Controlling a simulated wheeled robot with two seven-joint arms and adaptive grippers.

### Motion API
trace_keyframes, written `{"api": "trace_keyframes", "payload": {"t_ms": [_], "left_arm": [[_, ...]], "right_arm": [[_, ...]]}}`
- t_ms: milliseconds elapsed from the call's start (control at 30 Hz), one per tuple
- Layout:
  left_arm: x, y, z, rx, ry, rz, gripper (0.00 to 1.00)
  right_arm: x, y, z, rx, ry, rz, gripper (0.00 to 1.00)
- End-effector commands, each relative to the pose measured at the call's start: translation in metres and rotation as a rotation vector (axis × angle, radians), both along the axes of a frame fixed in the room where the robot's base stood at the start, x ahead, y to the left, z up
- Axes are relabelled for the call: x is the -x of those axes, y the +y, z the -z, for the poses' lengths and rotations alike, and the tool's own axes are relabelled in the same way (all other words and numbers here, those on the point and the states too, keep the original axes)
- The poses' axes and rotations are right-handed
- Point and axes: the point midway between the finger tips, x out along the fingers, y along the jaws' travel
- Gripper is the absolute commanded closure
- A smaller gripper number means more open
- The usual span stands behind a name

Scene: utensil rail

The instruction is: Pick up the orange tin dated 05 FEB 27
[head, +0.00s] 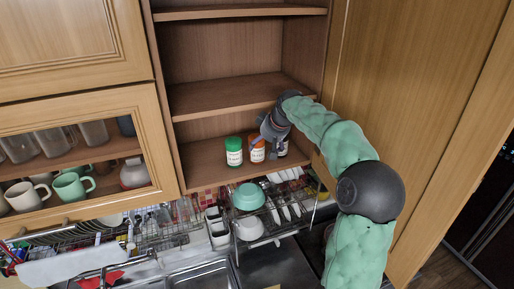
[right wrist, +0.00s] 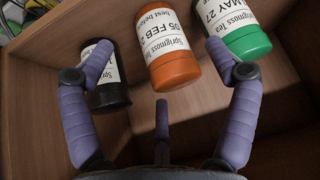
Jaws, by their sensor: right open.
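The orange tin (head: 257,153) stands on the lowest shelf of the open cabinet, between a green tin (head: 234,151) and a dark tin (head: 283,148). In the right wrist view the orange tin (right wrist: 171,52) carries a white label reading "Sprigmoss Tea", "best before" and "05 FEB 2", the last part cut off. My right gripper (right wrist: 158,58) is open, its purple fingers spread to either side of the orange tin, without visible grip on it. In the head view this gripper partly hides the orange and dark tins. My left gripper is not in view.
In the right wrist view the black tin (right wrist: 103,78) is close by the left finger and the green tin (right wrist: 243,35), labelled "MAY 27", is close by the right finger. A shelf board (head: 230,95) lies above. A dish rack with a green bowl (head: 248,196) is below.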

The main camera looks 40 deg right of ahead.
Motion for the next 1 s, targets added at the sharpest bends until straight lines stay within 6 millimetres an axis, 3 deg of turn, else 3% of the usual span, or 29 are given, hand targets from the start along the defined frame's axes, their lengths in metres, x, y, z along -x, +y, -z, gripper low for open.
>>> {"api": "trace_keyframes", "payload": {"t_ms": [233, 633, 667, 800, 867, 1000], "left_arm": [[0.0, 0.0, -0.017, 0.0, -0.001, 0.0, 0.6], [0.0, 0.0, -0.022, 0.0, 0.0, 0.0, 0.6], [0.0, 0.0, -0.022, 0.0, 0.0, 0.0, 0.6], [0.0, 0.0, -0.022, 0.0, 0.0, 0.0, 0.6], [0.0, 0.0, -0.022, 0.0, 0.0, 0.0, 0.6], [0.0, 0.0, -0.022, 0.0, 0.0, 0.0, 0.6]], "right_arm": [[-0.032, -0.003, -0.002, 0.0, 0.001, -0.001, 0.12], [-0.037, -0.004, 0.01, -0.001, 0.001, -0.001, 0.12], [-0.037, -0.004, 0.01, -0.001, 0.001, -0.001, 0.15], [-0.037, -0.004, 0.01, -0.001, 0.001, -0.001, 0.55], [-0.037, -0.004, 0.011, -0.001, 0.002, -0.001, 0.69], [-0.037, -0.004, 0.011, -0.001, 0.002, -0.001, 0.7]]}}
